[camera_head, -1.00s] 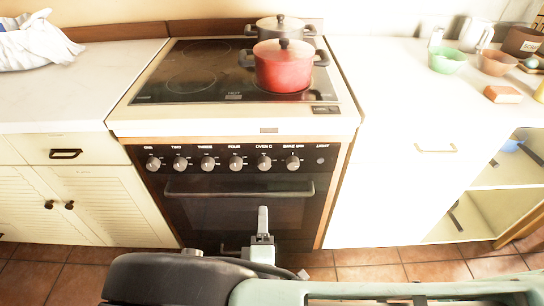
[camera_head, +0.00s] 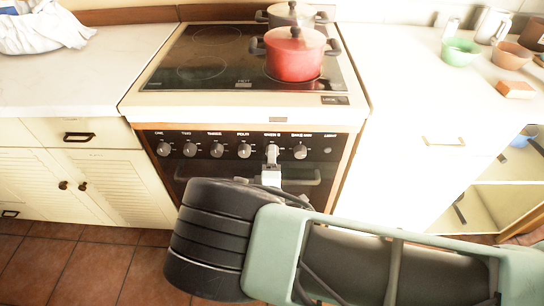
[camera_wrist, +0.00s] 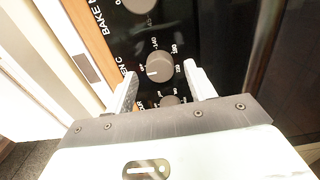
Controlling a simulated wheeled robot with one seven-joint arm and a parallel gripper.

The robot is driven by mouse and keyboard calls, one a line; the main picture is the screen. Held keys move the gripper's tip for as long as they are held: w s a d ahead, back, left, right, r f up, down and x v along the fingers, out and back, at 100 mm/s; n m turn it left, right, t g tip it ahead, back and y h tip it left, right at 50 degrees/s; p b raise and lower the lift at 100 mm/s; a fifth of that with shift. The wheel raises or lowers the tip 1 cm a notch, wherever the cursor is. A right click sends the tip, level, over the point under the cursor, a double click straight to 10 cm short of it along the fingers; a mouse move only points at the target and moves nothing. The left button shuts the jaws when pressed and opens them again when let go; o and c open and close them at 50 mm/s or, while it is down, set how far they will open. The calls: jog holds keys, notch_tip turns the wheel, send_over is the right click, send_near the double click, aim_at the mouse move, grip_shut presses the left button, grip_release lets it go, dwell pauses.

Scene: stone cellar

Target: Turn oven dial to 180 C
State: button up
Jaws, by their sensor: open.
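The black oven panel (camera_head: 204,151) carries a row of grey dials. In the head view my gripper (camera_head: 272,158) is in front of the oven dial labelled "OVEN C" and mostly hides it. In the wrist view that oven dial (camera_wrist: 159,66) shows in line between the two white fingertips of my open gripper (camera_wrist: 161,78), beside a partly cut-off label ending "EN C". One finger is on each side with a visible gap. I cannot tell whether the fingertips reach past the dial's face.
The "BAKE MIN" dial (camera_head: 300,151) is close on the right and the "FOUR" dial (camera_head: 244,151) on the left. The oven door handle (camera_head: 305,178) runs just below. A red pot (camera_head: 295,60) stands on the black hob (camera_head: 190,58); a darker pot (camera_head: 290,14) stands behind it.

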jog(key=shift+w, duration=0.65)
jog(key=c, duration=1)
jog(key=shift+o, duration=0.2)
